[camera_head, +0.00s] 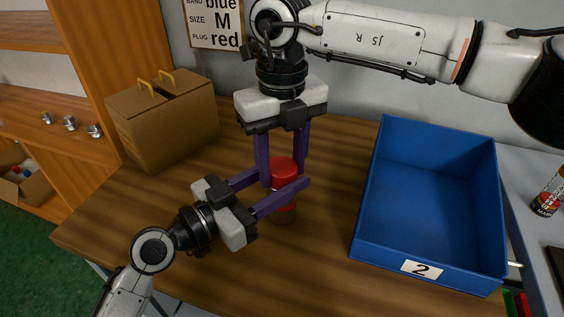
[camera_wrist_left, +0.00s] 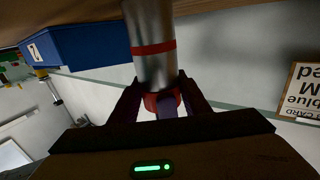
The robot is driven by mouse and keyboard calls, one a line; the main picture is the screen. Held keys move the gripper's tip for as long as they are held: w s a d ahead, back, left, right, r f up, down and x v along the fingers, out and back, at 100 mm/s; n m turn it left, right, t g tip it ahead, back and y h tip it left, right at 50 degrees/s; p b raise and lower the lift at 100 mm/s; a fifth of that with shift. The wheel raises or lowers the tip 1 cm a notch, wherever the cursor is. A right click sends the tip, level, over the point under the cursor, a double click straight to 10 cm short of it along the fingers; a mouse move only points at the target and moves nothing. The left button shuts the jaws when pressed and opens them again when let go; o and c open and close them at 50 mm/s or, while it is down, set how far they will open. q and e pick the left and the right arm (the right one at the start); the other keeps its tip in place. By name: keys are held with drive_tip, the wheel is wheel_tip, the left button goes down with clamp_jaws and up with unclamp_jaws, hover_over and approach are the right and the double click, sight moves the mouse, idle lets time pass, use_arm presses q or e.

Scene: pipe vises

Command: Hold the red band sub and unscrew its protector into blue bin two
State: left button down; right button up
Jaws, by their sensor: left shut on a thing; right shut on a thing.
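The sub (camera_head: 285,207) stands upright on the table, mostly hidden by the grippers. In the left wrist view it is a grey metal cylinder (camera_wrist_left: 153,68) with a red band (camera_wrist_left: 153,48). A red protector (camera_head: 284,172) sits on its top end; it also shows in the left wrist view (camera_wrist_left: 152,102). My left gripper (camera_head: 285,184) reaches in from the lower left, shut with its fingers either side of the sub. My right gripper (camera_head: 283,168) points down from above, shut on the protector. Blue bin two (camera_head: 421,268) stands to the right and looks empty.
A brown box with handles (camera_head: 165,122) stands at the table's back left. A sign (camera_head: 215,22) reading blue, M, red is on the back wall. A spray can (camera_head: 547,197) is beyond the bin at right. The table's front left is clear.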

drive_tip(key=n, duration=0.6)
drive_tip(key=shift+n, duration=0.3)
drive_tip(key=o, duration=1.2)
drive_tip(key=shift+r, duration=0.1)
wheel_tip(320, 180, up, 4)
drive_tip(key=shift+r, duration=0.2)
drive_tip(key=shift+c, duration=0.5)
wheel_tip(320, 180, up, 3)
drive_tip(key=m, duration=0.6)
drive_tip(key=shift+r, duration=0.1)
drive_tip(key=shift+m, duration=0.3)
wheel_tip(320, 180, down, 8)
drive_tip(key=shift+r, duration=0.1)
